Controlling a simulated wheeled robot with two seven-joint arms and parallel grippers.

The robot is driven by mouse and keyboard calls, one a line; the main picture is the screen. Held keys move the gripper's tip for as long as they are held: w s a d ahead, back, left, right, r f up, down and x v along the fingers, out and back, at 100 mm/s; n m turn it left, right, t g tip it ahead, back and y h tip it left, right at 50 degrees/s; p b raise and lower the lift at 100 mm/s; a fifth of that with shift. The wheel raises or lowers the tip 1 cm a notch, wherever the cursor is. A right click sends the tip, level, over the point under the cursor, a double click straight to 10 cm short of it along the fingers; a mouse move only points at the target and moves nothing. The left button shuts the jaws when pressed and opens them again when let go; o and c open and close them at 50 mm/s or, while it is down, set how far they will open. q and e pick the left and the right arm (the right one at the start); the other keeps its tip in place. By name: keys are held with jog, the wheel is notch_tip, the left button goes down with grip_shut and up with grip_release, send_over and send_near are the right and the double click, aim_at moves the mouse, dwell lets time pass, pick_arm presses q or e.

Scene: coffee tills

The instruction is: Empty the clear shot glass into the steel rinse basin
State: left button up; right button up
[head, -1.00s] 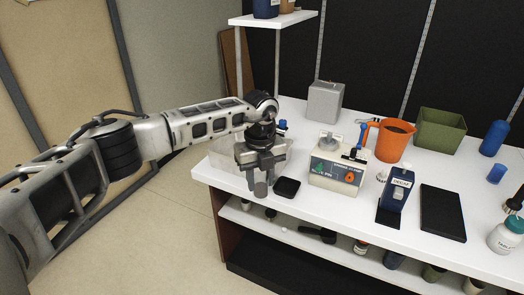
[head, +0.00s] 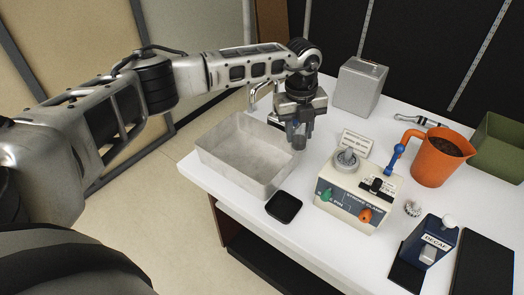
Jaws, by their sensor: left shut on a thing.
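The steel rinse basin (head: 232,178) is an open, pale grey rectangular tub at the left end of the white counter. Its visible inside looks empty. My left gripper (head: 299,132) is shut on the clear shot glass (head: 299,142), a small greyish cylinder mostly hidden between the fingers. The gripper is above the counter by the basin's back right corner. I cannot tell whether the glass is over the rim or just outside it, nor what is in it. My right gripper is out of view.
A black square pad (head: 284,207) lies in front of the basin. A cream machine with knobs (head: 349,193) stands to the right, with an orange jug (head: 434,160) beyond it. A grey metal box (head: 360,87) stands behind. A blue DECAF box (head: 430,242) is at front right.

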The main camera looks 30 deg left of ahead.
pick_arm(q)
jog(key=s+a+f+t+h, duration=0.1)
jog(key=s+a+t+h, duration=0.3)
jog(key=t+h, duration=0.2)
jog(key=shift+s+a+t+h, duration=0.3)
jog(key=shift+s+a+h, duration=0.05)
jog(key=shift+s+h, duration=0.05)
dwell(0.3)
jog(key=shift+h, duration=0.3)
dwell(0.6)
jog(key=shift+s+a+f+t+h, duration=0.1)
jog(key=shift+f+t+h, duration=0.4)
jog(key=shift+f+t, duration=0.25)
dwell(3.1)
jog(key=shift+r+t+h, duration=0.2)
jog(key=shift+t+h, duration=0.15)
jog(key=shift+h, duration=0.05)
dwell(1.5)
